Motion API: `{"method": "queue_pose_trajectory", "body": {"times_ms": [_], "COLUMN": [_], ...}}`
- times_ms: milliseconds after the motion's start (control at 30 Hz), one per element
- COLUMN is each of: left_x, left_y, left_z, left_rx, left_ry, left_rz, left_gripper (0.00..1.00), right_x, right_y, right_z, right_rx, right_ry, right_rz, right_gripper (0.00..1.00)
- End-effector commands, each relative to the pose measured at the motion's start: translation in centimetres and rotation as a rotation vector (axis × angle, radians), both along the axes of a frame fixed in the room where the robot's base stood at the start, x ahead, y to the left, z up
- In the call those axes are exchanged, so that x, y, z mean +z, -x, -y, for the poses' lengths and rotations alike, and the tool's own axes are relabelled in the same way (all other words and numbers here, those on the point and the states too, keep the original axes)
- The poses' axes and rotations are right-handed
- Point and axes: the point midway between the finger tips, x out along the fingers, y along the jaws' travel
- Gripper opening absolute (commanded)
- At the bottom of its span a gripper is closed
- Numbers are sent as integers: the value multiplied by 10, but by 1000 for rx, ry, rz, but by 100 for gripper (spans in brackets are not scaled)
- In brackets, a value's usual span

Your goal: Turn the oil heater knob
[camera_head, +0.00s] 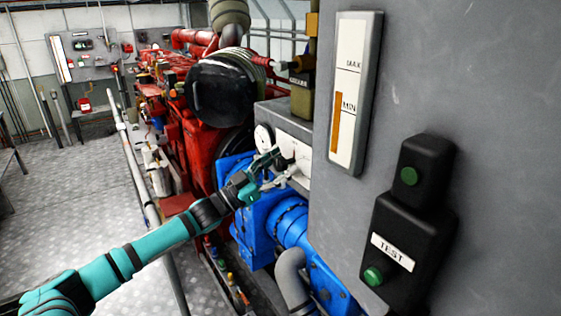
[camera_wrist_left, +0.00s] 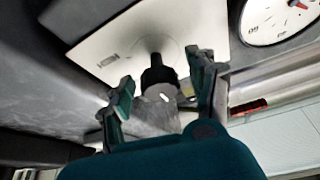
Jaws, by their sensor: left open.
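The black knob (camera_wrist_left: 158,76) sticks out from a pale plate (camera_wrist_left: 130,38) with a small heater-like symbol in the left wrist view. My left gripper (camera_wrist_left: 162,88) is open, with one finger on each side of the knob. The knob appears between the fingers, with gaps visible; I cannot tell whether either finger touches it. In the head view my left gripper (camera_head: 281,166) reaches the pale panel (camera_head: 296,128) above the blue machinery. The knob cannot be made out there. My right gripper is not in view.
A round gauge (camera_wrist_left: 280,18) sits beside the plate. A large grey cabinet (camera_head: 490,90) with a black TEST box (camera_head: 408,232) stands close on the right. The red engine (camera_head: 190,125) and a metal rail (camera_head: 137,175) lie left. Open floor (camera_head: 75,200) is farther left.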

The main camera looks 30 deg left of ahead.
Motion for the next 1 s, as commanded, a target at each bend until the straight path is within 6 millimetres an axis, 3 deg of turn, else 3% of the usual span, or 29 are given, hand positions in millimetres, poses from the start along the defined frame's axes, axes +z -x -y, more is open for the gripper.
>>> {"method": "queue_pose_trajectory", "body": {"times_ms": [267,700,1000], "left_x": [0,0,-2], "left_y": [-1,-1,-1], "left_z": [1,1,0], "left_rx": [0,0,1], "left_ry": [0,0,-35], "left_rz": [-1,-1,14], "left_gripper": [59,1,1], "right_x": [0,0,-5], "right_y": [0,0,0], "right_z": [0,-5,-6], "right_rx": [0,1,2], "right_ry": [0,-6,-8], "right_rz": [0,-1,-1], "right_gripper": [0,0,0]}}
